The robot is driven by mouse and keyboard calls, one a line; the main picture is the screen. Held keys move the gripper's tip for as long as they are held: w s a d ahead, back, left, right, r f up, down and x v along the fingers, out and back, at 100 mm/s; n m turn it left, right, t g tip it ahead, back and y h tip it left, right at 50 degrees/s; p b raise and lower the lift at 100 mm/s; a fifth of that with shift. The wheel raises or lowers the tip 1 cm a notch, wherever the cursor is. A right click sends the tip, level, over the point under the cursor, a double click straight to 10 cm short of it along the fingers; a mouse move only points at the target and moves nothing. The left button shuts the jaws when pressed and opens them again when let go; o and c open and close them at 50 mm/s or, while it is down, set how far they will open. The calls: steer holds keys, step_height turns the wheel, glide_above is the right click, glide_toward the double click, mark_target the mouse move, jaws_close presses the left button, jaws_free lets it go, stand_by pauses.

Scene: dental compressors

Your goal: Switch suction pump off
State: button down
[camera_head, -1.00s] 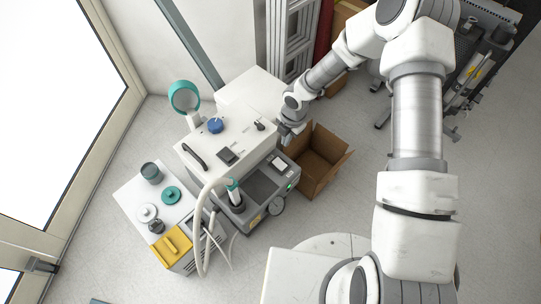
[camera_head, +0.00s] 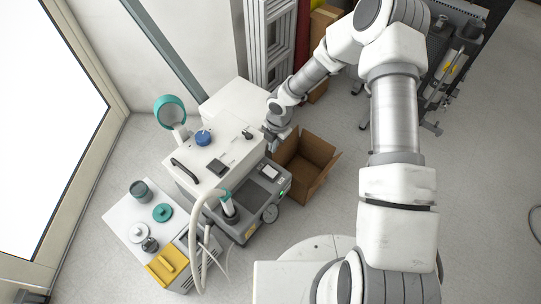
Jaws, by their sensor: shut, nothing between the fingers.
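The suction pump unit (camera_head: 215,165) is a white and grey machine left of centre. Its white top carries a blue knob (camera_head: 203,138), a small black knob (camera_head: 247,134), a dark square panel (camera_head: 217,167) and a black handle (camera_head: 184,171). A green light (camera_head: 281,194) glows on its grey front part. A pale hose rises in front of it. My gripper (camera_head: 271,146) is at the right edge of the white top, close to the black knob. It is small and partly hidden by my wrist; I cannot tell whether it touches the machine. It is shut and empty.
An open cardboard box (camera_head: 306,163) stands on the floor right of the machine. A lower white cart (camera_head: 121,213) with a yellow part (camera_head: 167,267) and teal lids is at the left. Metal framing (camera_head: 268,45) stands behind.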

mark_target(268, 168)
steer(key=f+b, duration=0.1)
steer(key=f, duration=0.3)
steer(key=a+f+b, duration=0.1)
steer(key=f+b, duration=0.1)
steer(key=f, duration=0.2)
steer(key=w+f+b, duration=0.1)
steer(key=f, duration=0.4)
steer(key=shift+a, duration=0.2)
